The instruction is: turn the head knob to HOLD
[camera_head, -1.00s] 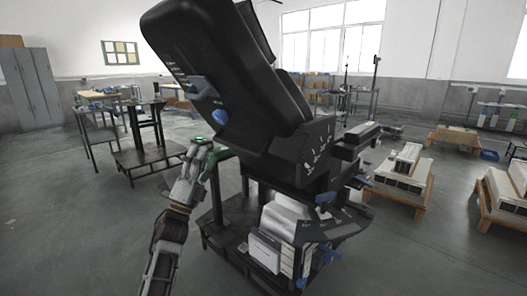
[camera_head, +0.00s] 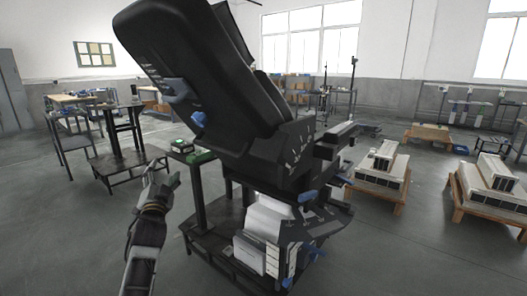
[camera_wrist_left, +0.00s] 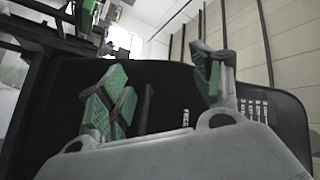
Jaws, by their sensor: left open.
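A large black reclined chair (camera_head: 185,50) fills the middle of the head view. On the face of its tilted back are a blue knob (camera_head: 198,119) and a grey-blue lever-like knob (camera_head: 174,88), each beside small white markings. I cannot read the markings or tell which knob is the head one. My left gripper (camera_head: 157,168) is below and left of both knobs, apart from them. In the left wrist view its green-padded fingers (camera_wrist_left: 165,88) are spread wide with nothing between them. Behind them is a black panel (camera_wrist_left: 170,75) with white lettering; no knob shows there. My right gripper is out of view.
The chair rests on a dark base (camera_head: 215,248). A dark table (camera_head: 125,165) stands at left, and pallets with white blocks (camera_head: 375,185) stand at right. Floor at lower left is clear.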

